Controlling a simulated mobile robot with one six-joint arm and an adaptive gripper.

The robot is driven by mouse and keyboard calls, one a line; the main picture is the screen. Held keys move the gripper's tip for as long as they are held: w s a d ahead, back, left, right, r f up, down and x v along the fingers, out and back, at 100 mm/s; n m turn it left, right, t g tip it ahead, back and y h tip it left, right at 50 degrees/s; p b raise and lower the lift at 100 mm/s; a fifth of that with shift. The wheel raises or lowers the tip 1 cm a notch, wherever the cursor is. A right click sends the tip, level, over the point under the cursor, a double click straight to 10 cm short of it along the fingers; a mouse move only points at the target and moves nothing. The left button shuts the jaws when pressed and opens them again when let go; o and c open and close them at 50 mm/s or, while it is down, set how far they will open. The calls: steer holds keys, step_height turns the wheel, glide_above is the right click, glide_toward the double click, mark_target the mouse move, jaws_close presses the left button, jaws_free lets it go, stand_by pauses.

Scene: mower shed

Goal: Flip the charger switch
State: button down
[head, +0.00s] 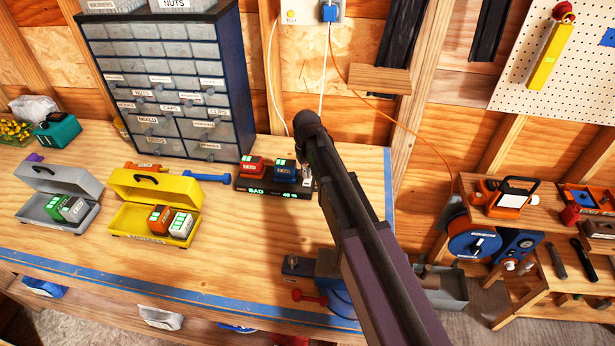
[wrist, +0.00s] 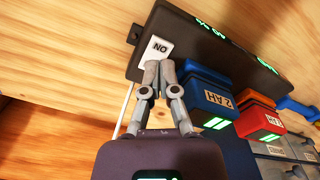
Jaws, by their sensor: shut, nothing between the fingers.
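The black charger (head: 272,187) stands near the back right of the workbench, its green display lit and seeming to read "BAD" and a percentage. A red and a blue battery sit on it. In the wrist view the charger (wrist: 205,38) appears upside down, with a white switch (wrist: 157,46) marked "ON" at its end. My gripper (wrist: 163,68) is shut and empty, its fingertips at the switch's lower edge; I cannot tell whether they touch it. In the head view my gripper (head: 306,168) is mostly hidden by my arm, just above the charger's right end.
A drawer cabinet (head: 165,85) stands behind the charger. A yellow case (head: 150,192) and a grey case (head: 55,185), each holding batteries, lie open to the left. A blue vise (head: 330,280) is at the front edge. The bench right of the charger is clear.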

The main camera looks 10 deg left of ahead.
mark_target(307, 183)
steer(key=shift+r+p, duration=1.8)
steer(key=shift+r, duration=0.25)
steer(key=s+d+f+m+b, duration=0.1)
steer(key=s+d, duration=0.4)
steer(key=d, duration=0.6)
steer(key=s+d+f+m+b, duration=0.2)
steer(key=s+d+m, duration=0.1)
steer(key=d, duration=0.8)
steer(key=s+d+f+m+b, duration=0.2)
steer(key=s+d, duration=0.4)
steer(key=d, duration=0.5)
steer(key=shift+s+m, duration=0.3)
